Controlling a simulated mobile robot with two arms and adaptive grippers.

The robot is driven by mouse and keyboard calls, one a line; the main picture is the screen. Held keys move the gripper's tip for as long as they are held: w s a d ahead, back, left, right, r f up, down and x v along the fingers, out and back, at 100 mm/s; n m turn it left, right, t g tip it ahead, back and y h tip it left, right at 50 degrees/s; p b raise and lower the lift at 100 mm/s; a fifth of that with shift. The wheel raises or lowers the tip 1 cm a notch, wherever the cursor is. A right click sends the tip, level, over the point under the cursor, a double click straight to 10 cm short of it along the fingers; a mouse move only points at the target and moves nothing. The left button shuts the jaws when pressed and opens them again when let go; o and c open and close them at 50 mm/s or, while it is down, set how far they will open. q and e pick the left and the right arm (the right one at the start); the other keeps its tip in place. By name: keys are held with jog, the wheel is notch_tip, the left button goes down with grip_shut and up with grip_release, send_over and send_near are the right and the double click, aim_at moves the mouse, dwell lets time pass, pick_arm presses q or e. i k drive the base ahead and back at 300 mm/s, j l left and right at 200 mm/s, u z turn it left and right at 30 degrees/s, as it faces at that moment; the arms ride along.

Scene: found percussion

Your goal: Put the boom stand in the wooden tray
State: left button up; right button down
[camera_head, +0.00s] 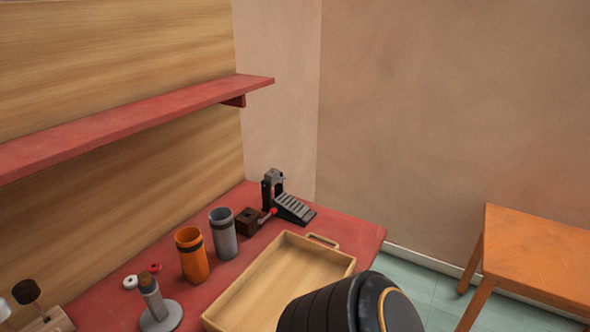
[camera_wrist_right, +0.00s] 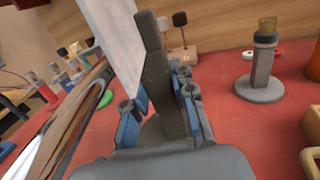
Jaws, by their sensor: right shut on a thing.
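My right gripper (camera_wrist_right: 160,105) shows in the right wrist view, with blue links on both sides. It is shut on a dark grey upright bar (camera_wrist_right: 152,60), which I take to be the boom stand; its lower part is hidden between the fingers. The wooden tray (camera_head: 228,293) stands on the red table in the head view and looks empty; my dark arm hides its near right corner. Part of a light wooden rim, likely the tray (camera_wrist_right: 312,160), shows at the right of the wrist view. My left gripper is in neither view.
A grey round-based post (camera_head: 160,318) stands left of the tray. An orange cup (camera_head: 192,258), a grey cup (camera_head: 224,240), a dark block (camera_head: 246,220) and a black pedal (camera_head: 294,208) line its back side. A red shelf (camera_head: 130,118) overhangs the back of the table.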

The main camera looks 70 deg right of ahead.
aim_at(278, 310)
jog(key=l+z, duration=0.15)
jog(key=z, duration=0.25)
jog(key=l+z, duration=0.15)
jog(key=z, duration=0.2)
jog(key=l+z, duration=0.2)
jog(key=z, duration=0.2)
jog(key=l, duration=0.25)
